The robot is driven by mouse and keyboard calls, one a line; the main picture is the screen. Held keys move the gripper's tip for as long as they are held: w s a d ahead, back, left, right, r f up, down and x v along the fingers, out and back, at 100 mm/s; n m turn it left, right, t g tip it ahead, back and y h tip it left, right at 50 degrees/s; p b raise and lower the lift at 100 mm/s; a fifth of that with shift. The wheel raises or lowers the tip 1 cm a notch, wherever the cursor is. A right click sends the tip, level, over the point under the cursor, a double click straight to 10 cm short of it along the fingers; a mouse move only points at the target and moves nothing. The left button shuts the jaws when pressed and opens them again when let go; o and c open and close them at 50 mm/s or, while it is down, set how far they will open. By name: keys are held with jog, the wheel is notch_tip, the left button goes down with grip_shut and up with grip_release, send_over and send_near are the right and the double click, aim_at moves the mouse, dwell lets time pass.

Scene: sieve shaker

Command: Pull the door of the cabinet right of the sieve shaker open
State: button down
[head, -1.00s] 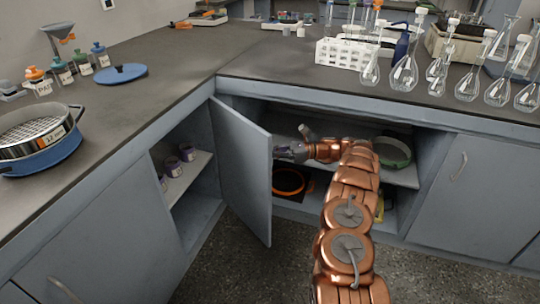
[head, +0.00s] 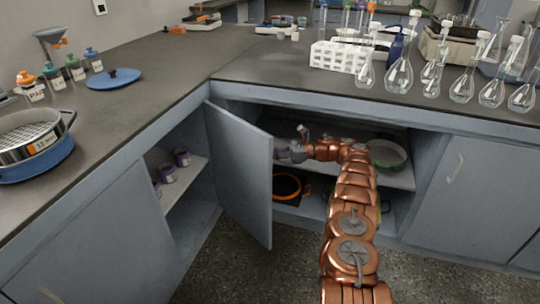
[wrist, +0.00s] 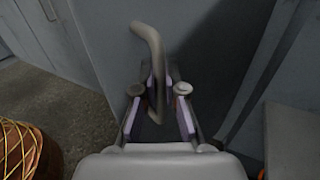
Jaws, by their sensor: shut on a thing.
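The grey cabinet door (head: 238,172) stands wide open at the inner corner of the counters, beside an open cabinet with a shelf (head: 185,170). Its handle is on the face turned right, hidden in the head view. In the wrist view the bent bar handle (wrist: 150,45) stands out from the door (wrist: 200,40) and runs down between my fingers. My gripper (wrist: 158,105) is shut on the handle; it also shows in the head view (head: 290,151), close against the door's right side. A round sieve in a blue pan (head: 40,162) is on the left counter; I cannot tell whether it is the shaker.
Purple-labelled jars (head: 168,172) stand on the open cabinet's shelf. Right of the door, another open cabinet holds a green-rimmed bowl (head: 388,156) and an orange ring (head: 287,186). Glass flasks (head: 399,75) crowd the right counter. The floor (head: 240,275) before the door is clear.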

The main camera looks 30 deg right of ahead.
jog(key=shift+s+d+f, duration=0.1)
jog(key=shift+d+f, duration=0.05)
jog(key=shift+d, duration=0.05)
jog(key=c, duration=1.5)
grip_release()
jog(key=shift+c, duration=0.2)
jog(key=o, duration=0.3)
jog(key=shift+a, duration=0.15)
jog(key=shift+r, duration=0.2)
